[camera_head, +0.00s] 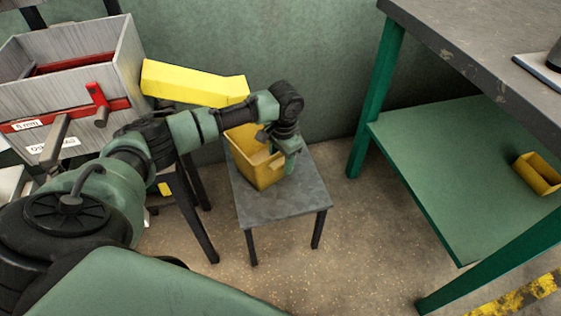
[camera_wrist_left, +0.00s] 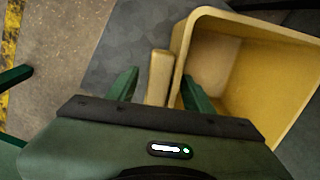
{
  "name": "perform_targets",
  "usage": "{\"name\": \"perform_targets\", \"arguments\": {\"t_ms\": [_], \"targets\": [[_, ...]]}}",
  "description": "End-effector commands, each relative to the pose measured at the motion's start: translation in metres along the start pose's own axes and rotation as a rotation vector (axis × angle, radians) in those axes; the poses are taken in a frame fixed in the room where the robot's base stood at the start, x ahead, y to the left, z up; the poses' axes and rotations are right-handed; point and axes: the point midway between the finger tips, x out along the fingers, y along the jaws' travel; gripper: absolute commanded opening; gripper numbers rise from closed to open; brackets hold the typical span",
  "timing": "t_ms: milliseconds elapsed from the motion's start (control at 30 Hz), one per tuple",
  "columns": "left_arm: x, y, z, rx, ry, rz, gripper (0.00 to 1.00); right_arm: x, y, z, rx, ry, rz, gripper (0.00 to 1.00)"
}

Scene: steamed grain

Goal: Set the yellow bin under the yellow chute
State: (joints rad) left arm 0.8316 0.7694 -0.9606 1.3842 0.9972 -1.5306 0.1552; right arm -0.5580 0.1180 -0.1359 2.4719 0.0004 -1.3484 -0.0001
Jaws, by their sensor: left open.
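The yellow bin (camera_head: 262,172) stands upright on a small grey stool (camera_head: 262,213), below the lower end of the yellow chute (camera_head: 193,83). My left arm crosses in front of the chute and partly hides the bin's top. My left gripper (camera_head: 291,153) is at the bin's right side. In the left wrist view, my left gripper (camera_wrist_left: 159,76) is open, with its fingers on either side of the bin's upright handle (camera_wrist_left: 159,72). A gap shows on the left of the handle. The bin's open mouth (camera_wrist_left: 240,65) looks empty. My right gripper is out of view.
A grey hopper box (camera_head: 75,60) with red slides stands at the left, beside the chute. A green workbench with a low shelf (camera_head: 440,170) stands at the right; another yellow bin (camera_head: 538,174) is on that shelf. Floor between stool and bench is clear.

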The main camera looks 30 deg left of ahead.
Motion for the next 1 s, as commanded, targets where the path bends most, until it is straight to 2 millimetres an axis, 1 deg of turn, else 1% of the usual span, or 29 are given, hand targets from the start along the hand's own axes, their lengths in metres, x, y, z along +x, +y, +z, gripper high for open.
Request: {"name": "perform_targets", "arguments": {"t_ms": [33, 100, 233, 300, 400, 467, 500, 533, 633, 700, 767, 867, 900, 967, 1000], "targets": [[-0.009, -0.001, 0.0, -0.001, 0.001, 0.0, 0.51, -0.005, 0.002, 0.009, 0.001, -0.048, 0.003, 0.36], [-0.018, -0.001, 0.0, -0.001, 0.002, 0.0, 0.51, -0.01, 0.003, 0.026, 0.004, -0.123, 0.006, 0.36], [-0.043, -0.001, -0.001, -0.001, 0.002, 0.0, 0.51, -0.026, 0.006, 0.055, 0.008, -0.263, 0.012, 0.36], [-0.062, -0.001, -0.001, -0.001, 0.004, -0.001, 0.51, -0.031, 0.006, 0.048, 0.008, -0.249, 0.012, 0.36], [-0.082, -0.001, -0.001, 0.0, 0.003, -0.001, 0.51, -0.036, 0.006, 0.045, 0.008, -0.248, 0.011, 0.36], [-0.091, -0.001, -0.001, -0.001, 0.002, -0.001, 0.51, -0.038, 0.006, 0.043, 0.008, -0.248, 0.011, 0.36], [-0.095, -0.001, -0.001, -0.001, 0.001, 0.0, 0.51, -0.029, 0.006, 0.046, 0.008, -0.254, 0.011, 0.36], [-0.098, -0.001, 0.0, -0.001, 0.0, 0.0, 0.51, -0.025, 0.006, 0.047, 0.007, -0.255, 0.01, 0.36], [-0.105, 0.0, 0.0, 0.0, 0.001, 0.001, 0.51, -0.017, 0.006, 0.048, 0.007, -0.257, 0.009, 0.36], [-0.104, 0.004, 0.0, 0.007, 0.001, 0.003, 0.51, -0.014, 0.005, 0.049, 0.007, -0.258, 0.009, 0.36], [-0.097, 0.015, 0.001, 0.029, 0.004, 0.008, 0.51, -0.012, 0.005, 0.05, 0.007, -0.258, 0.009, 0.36], [-0.072, 0.053, 0.007, 0.094, 0.023, 0.027, 0.51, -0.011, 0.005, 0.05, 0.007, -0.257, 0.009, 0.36], [-0.059, 0.075, 0.011, 0.126, 0.039, 0.041, 0.51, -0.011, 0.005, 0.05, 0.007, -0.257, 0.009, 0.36], [-0.042, 0.11, 0.02, 0.17, 0.073, 0.064, 0.51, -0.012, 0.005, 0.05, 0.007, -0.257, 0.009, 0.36], [-0.032, 0.133, 0.028, 0.192, 0.099, 0.083, 0.51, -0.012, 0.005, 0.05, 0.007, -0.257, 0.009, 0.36]]}}
